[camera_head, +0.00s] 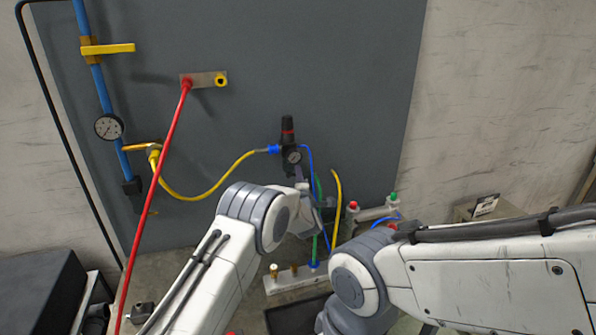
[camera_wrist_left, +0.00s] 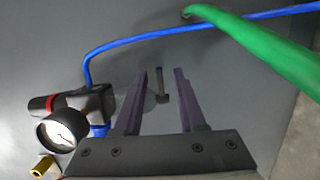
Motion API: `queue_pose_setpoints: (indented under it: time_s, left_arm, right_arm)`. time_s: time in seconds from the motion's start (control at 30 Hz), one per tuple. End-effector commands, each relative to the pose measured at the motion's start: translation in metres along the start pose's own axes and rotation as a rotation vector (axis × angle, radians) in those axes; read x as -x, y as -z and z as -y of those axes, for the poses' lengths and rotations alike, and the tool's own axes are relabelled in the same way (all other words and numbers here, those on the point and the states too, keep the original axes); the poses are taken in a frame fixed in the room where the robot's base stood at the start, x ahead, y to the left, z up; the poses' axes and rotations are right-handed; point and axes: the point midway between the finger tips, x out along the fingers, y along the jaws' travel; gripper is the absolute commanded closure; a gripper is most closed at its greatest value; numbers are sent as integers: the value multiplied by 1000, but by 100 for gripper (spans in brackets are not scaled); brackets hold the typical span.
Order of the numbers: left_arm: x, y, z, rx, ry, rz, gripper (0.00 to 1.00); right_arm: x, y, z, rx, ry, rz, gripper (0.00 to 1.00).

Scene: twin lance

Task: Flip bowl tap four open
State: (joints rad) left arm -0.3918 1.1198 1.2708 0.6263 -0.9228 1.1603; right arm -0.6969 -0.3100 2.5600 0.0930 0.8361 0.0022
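My left gripper (camera_head: 304,188) is in front of the panel, just below the black regulator (camera_head: 288,138) with its red band and round gauge. In the left wrist view, the two fingers of the left gripper (camera_wrist_left: 162,76) stand apart with a clear gap. A small dark pin-like part (camera_wrist_left: 162,88) shows between them; I cannot tell whether it is the bowl tap, and no number is readable. The regulator (camera_wrist_left: 84,103) and its white gauge (camera_wrist_left: 63,129) are left of the fingers. My right gripper is not visible; only my right arm shows.
A green hose (camera_wrist_left: 262,48) and blue tube (camera_wrist_left: 130,43) cross near the left fingers. A yellow hose (camera_head: 210,190) and red hose (camera_head: 152,195) hang at the left. A blue pipe (camera_head: 104,92) carries yellow levers. A white manifold (camera_head: 290,281) stands on the bench below.

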Motion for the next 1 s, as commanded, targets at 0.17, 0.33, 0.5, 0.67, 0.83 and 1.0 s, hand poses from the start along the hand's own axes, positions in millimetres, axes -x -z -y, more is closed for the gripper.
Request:
queue_pose_setpoints:
  time_s: [0.17,0.33,0.5,0.67,0.83,1.0]
  left_arm:
    - [-13,0,0,0,0,0,60]
    - [-17,0,0,0,0,0,60]
    - [-17,0,0,-1,0,0,60]
    - [-17,0,0,-1,0,1,100]
    - [-17,0,0,-1,0,0,100]
    - [-19,-1,4,1,-7,-38,100]
  right_arm:
    - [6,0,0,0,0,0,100]
    - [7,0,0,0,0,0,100]
    - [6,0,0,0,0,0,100]
    - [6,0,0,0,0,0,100]
    - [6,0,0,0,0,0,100]
    - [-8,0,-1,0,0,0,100]
